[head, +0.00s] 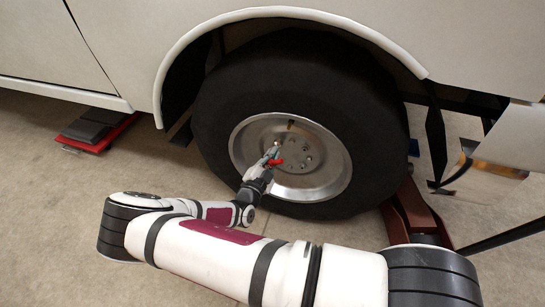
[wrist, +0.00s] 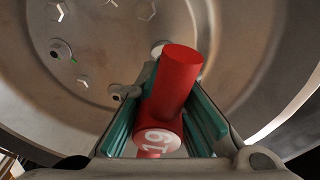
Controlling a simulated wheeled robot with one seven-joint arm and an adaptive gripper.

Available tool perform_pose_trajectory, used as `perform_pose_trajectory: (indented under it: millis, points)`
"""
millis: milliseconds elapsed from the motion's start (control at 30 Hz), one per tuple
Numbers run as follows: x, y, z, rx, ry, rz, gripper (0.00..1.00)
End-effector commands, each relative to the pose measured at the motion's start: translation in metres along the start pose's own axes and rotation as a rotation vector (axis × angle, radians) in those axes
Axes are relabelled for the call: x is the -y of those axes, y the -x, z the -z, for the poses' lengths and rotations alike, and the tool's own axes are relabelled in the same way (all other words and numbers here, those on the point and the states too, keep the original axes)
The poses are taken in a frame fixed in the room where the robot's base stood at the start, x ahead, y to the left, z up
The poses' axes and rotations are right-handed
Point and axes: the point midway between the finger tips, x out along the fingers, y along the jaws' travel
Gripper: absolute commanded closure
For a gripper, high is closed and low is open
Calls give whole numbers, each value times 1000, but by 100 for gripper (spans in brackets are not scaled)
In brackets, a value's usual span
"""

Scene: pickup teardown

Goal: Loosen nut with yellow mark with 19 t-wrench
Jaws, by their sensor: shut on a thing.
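The red 19 t-wrench (wrist: 176,85), with a white "19" on its round face, is held between the green-padded fingers of my gripper (wrist: 160,110). The wrench also shows as a small red piece (head: 277,162) in front of the wheel hub in the head view, with my gripper (head: 267,160) around it. Its socket end is hidden, so I cannot tell whether it sits on a nut. A nut with a green mark (wrist: 61,49) is at the upper left of the wrist view. I cannot clearly make out a yellow mark.
The silver wheel rim (head: 245,150) sits inside a black tire (head: 360,120) on the white pickup. Several other bolts and holes, such as a hex bolt (wrist: 145,11), surround the hub. A red jack-like stand (head: 415,215) is right of the wheel.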

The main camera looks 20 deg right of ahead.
Motion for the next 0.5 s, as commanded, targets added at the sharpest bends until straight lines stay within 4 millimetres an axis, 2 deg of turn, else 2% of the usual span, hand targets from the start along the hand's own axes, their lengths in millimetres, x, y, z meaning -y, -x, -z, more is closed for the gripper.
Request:
perform_pose_trajectory:
  millis: [33,300,500]
  points:
    - [3,-5,2,-4,3,6,100]
    - [3,-5,1,-4,18,7,100]
    - [2,-6,1,-17,247,29,100]
